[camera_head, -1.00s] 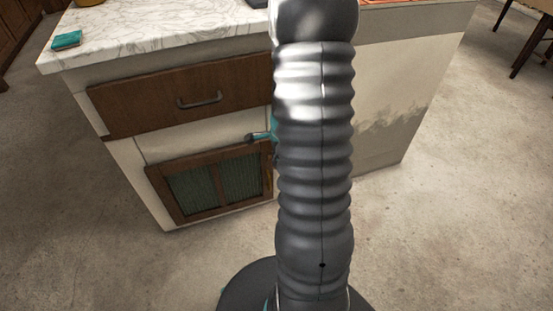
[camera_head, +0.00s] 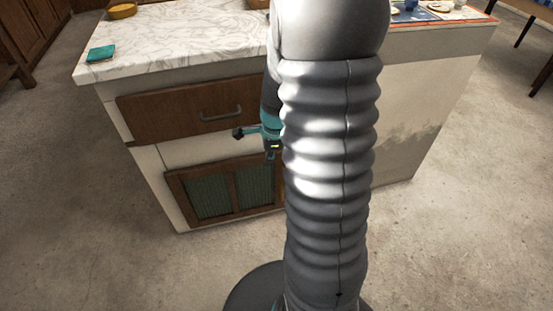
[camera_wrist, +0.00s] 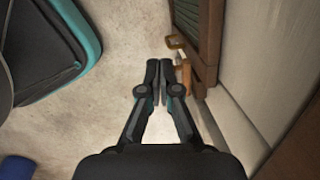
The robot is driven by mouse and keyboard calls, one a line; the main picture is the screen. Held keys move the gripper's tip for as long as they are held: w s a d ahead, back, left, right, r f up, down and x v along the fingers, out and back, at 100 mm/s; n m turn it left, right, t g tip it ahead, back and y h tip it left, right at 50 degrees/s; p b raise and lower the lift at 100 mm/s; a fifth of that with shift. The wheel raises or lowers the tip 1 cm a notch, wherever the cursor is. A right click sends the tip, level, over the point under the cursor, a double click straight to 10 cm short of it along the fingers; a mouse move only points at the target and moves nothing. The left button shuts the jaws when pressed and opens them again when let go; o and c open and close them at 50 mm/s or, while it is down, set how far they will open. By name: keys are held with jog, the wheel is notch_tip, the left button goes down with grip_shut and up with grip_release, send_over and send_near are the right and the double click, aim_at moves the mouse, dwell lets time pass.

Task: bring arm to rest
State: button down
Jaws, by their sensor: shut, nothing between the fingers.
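My gripper (camera_wrist: 159,82) shows in the wrist view with its two dark fingers together and nothing between them. It points down over the pale floor, just left of the cabinet's wooden door. In the head view my grey ribbed arm fills the middle.
The kitchen counter (camera_head: 180,45) has a marble top, a wooden drawer (camera_head: 190,110) and a lower door with green panels (camera_head: 207,197). Floor (camera_head: 90,230) at left is clear.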

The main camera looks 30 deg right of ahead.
dwell(0.6)
jog(key=s+a+r+n+t, duration=0.2)
jog(key=s+a+r+n, duration=0.5)
jog(key=r+n, duration=0.4)
jog(key=s+a+r+n+t, duration=0.2)
jog(key=s+a+r+n, duration=0.5)
jog(key=s+r+n, duration=0.3)
jog(key=shift+a+r+n+h, duration=0.15)
jog(key=shift+r+n+h, duration=0.2)
jog(key=shift+n, duration=0.35)
jog(key=shift+s, duration=0.2)
